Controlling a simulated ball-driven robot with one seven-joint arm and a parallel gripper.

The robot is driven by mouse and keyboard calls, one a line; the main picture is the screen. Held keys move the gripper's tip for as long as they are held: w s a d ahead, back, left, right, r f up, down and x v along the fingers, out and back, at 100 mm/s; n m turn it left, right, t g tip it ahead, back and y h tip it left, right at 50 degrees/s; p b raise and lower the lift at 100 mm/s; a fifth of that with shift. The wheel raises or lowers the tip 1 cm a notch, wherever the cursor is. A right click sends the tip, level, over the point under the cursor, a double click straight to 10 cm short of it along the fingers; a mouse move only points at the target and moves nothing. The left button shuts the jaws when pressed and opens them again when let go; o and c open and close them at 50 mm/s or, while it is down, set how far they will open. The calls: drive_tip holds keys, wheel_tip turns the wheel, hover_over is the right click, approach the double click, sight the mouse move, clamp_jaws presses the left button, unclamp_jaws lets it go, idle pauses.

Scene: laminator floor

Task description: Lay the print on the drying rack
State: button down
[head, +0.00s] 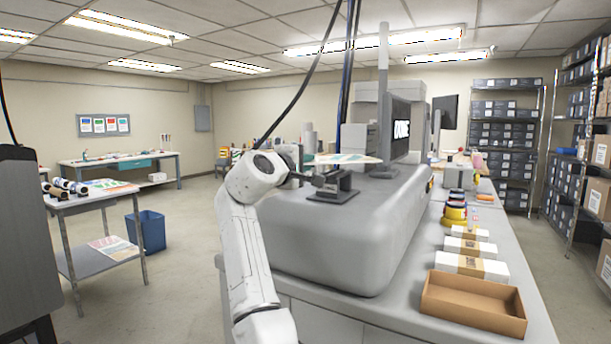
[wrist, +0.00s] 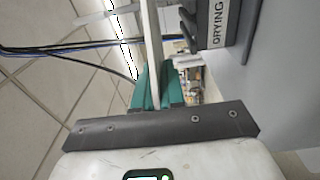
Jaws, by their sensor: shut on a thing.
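The print is a thin sheet with green patches (head: 345,158), seen in the head view just beyond the end of my arm, above the large grey machine. In the wrist view the print (wrist: 152,35) shows nearly edge-on as a pale strip running away between my fingers. My gripper (wrist: 154,82) has teal fingers and is shut on the print's edge. The drying rack (wrist: 217,25), dark grey with a "DRYING" label, is in the wrist view to the right of the print, apart from it.
The rounded grey machine (head: 330,240) stands under the print, with a monitor (head: 404,131) at its far side. An open cardboard box (head: 474,302) and white cartons lie on the counter at right. A side table (head: 98,196) and blue bin (head: 147,231) stand left; floor between is clear.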

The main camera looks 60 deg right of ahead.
drive_tip(key=shift+w+d+f+p, duration=0.15)
drive_tip(key=shift+f+p, duration=0.3)
drive_tip(key=shift+f, duration=1.35)
drive_tip(key=shift+f, duration=0.1)
drive_tip(key=c, duration=1.2)
unclamp_jaws()
drive_tip(key=a, duration=0.4)
drive_tip(key=s+a+b, duration=0.1)
drive_tip(key=a, duration=0.3)
drive_tip(key=a+b, duration=0.1)
drive_tip(key=a, duration=0.3)
drive_tip(key=shift+s, duration=0.2)
